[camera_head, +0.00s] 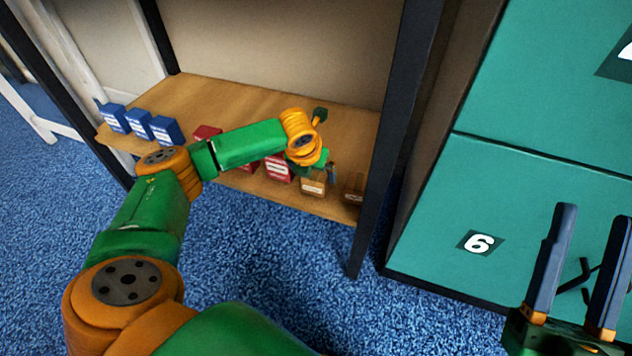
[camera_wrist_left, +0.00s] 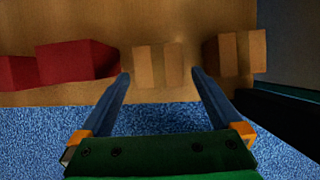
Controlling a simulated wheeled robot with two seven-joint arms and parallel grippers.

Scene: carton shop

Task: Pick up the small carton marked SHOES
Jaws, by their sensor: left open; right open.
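Two small brown cartons stand near the front edge of the wooden shelf. One brown carton (camera_head: 314,186) has a white label too small to read; it also shows in the left wrist view (camera_wrist_left: 158,65). The other brown carton (camera_head: 353,187) is to its right, by the shelf post, and shows in the left wrist view (camera_wrist_left: 236,53). I cannot read which is marked SHOES. My left gripper (camera_wrist_left: 160,75) is open, its fingertips on either side of the first carton's near end, with gaps visible. My right gripper (camera_head: 594,215) is open and empty at the lower right.
Red cartons (camera_head: 277,168) stand left of the brown ones, close to my left gripper's left finger in the wrist view. Several blue cartons (camera_head: 138,122) are at the shelf's left end. A dark post (camera_head: 385,150) and a teal cabinet marked 6 (camera_head: 520,190) stand at right.

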